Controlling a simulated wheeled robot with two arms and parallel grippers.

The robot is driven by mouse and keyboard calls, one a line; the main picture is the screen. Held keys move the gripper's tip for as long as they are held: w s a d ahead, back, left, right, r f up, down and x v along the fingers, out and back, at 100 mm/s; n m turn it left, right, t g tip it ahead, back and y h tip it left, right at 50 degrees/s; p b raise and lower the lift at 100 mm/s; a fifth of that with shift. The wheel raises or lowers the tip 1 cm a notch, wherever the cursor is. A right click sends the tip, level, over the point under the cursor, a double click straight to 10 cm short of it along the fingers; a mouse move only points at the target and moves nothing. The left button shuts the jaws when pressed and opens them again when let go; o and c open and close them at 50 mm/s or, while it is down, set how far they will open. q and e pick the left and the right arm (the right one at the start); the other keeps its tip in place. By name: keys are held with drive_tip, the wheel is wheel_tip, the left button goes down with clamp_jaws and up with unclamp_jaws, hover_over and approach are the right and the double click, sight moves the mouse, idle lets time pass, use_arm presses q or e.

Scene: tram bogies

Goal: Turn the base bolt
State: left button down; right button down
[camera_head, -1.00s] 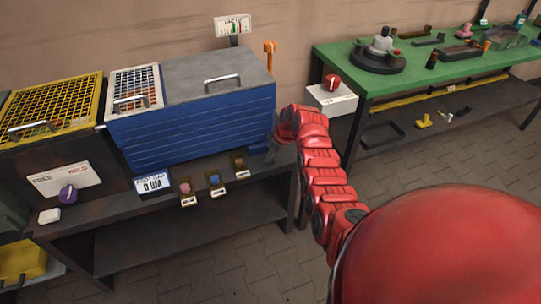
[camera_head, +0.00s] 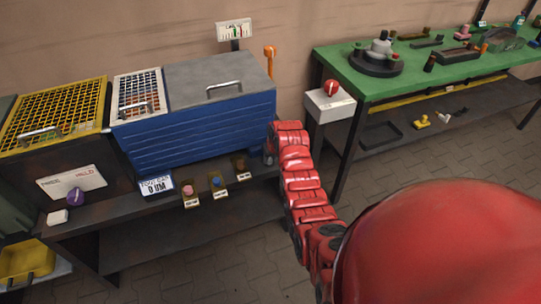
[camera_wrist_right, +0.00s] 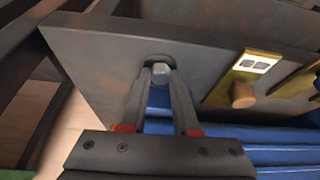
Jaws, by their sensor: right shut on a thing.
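The base bolt (camera_wrist_right: 160,73) shows in the right wrist view as a small grey hex head on a dark grey plate, beside the blue box. My right gripper (camera_wrist_right: 160,76) has its two dark fingers shut on the bolt's head, one finger on each side. In the head view my right gripper (camera_head: 269,150) is at the lower right corner of the blue box (camera_head: 200,122), mostly hidden by my red arm, and the bolt cannot be made out there. My left gripper is out of view.
Three small knobs on brass plates (camera_head: 218,182) line the bench edge left of my arm. A display card (camera_head: 156,185) reads 0 UM. A white pedestal with a red knob (camera_head: 331,88) and a green table (camera_head: 430,62) stand to the right.

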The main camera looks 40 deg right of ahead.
drive_tip(key=m, duration=0.1)
drive_tip(key=m+h, duration=0.1)
drive_tip(key=shift+w+a+m, duration=0.15)
drive_tip(key=shift+m, duration=0.25)
drive_tip(key=shift+f+m+g+h+b, duration=0.1)
drive_tip(key=shift+m+g+h+b, duration=0.3)
drive_tip(key=shift+m, duration=0.5)
drive_tip(key=m+h+b, duration=0.1)
drive_tip(key=m+b, duration=0.1)
drive_tip(key=m, duration=0.1)
drive_tip(key=shift+w+g, duration=0.1)
drive_tip(key=shift+g, duration=0.3)
drive_tip(key=shift+a+m+g+b, duration=0.1)
drive_tip(key=shift+m+g+b, duration=0.2)
drive_tip(key=shift+m+b, duration=0.6)
drive_tip(key=shift+m, duration=0.3)
drive_tip(key=c, duration=0.7)
unclamp_jaws()
drive_tip(key=shift+o, duration=0.2)
